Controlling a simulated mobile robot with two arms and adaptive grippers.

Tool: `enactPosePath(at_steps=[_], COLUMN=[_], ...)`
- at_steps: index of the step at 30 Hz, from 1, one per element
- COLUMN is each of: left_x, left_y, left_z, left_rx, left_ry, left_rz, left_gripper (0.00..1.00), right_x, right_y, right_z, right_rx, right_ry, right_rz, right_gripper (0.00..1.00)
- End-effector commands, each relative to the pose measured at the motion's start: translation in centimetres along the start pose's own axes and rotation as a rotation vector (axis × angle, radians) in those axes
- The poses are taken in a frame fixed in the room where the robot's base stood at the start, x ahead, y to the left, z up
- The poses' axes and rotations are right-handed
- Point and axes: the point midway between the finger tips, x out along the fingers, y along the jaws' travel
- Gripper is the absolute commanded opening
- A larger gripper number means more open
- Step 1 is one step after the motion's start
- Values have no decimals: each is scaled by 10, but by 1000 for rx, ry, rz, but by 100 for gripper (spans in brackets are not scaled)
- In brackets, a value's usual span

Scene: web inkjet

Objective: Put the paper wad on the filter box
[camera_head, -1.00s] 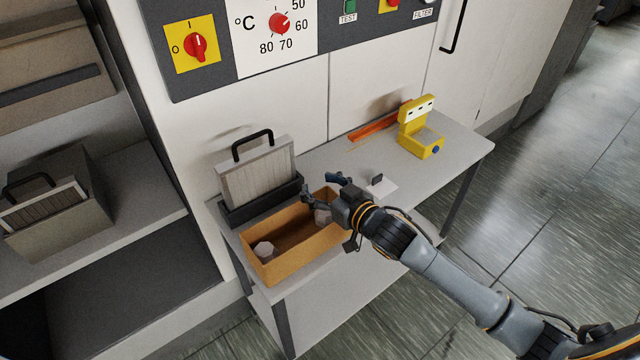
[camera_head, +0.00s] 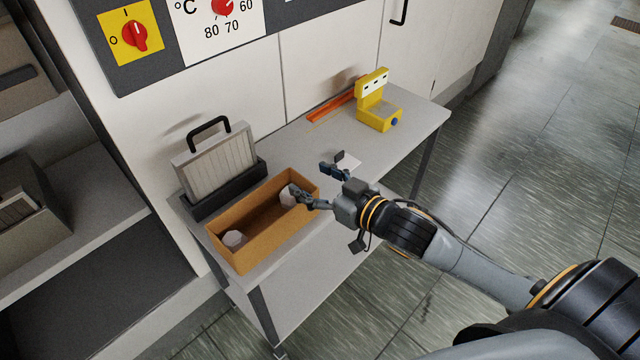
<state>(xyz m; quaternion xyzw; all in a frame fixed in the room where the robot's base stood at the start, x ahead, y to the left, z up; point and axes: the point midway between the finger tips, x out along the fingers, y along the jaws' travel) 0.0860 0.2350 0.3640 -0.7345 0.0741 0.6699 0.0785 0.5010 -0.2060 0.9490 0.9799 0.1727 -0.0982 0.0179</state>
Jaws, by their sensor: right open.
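A tan open box (camera_head: 240,264) stands on the table's near left part. One pale crumpled wad (camera_head: 234,239) lies inside its left end. A second pale wad (camera_head: 288,194) shows at its right end, partly covered by a finger of my right gripper (camera_head: 309,181). That gripper is open, its fingers spread over the box's right end, one at the second wad and one beyond the rim. I cannot tell whether the finger touches it. A pleated filter panel (camera_head: 215,165) with a black handle stands in a dark tray (camera_head: 238,187) behind the box. My left gripper is out of view.
A yellow device (camera_head: 378,105) and an orange strip (camera_head: 330,107) are at the table's far end. The table (camera_head: 300,146) is bare between. A control panel wall rises behind.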

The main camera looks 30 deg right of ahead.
Motion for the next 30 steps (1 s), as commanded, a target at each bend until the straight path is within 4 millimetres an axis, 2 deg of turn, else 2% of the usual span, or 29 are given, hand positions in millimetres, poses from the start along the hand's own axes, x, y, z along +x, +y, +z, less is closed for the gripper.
enactPosePath(at_steps=[6, 23, 26, 29, 30], left_x=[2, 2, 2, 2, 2], left_y=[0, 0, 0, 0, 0], left_z=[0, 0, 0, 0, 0], left_rx=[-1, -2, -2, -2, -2], left_ry=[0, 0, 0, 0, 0], left_rz=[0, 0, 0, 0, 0], left_gripper=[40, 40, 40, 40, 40], right_x=[-16, -18, -20, -27, -34], right_y=[0, 0, -1, -3, -5], right_z=[0, 0, 10, 37, 53], right_rx=[0, 1, 8, 19, 24], right_ry=[0, -2, -36, -135, -198], right_rz=[-1, 1, 25, 85, 116], right_gripper=[69, 69, 69, 69, 69])
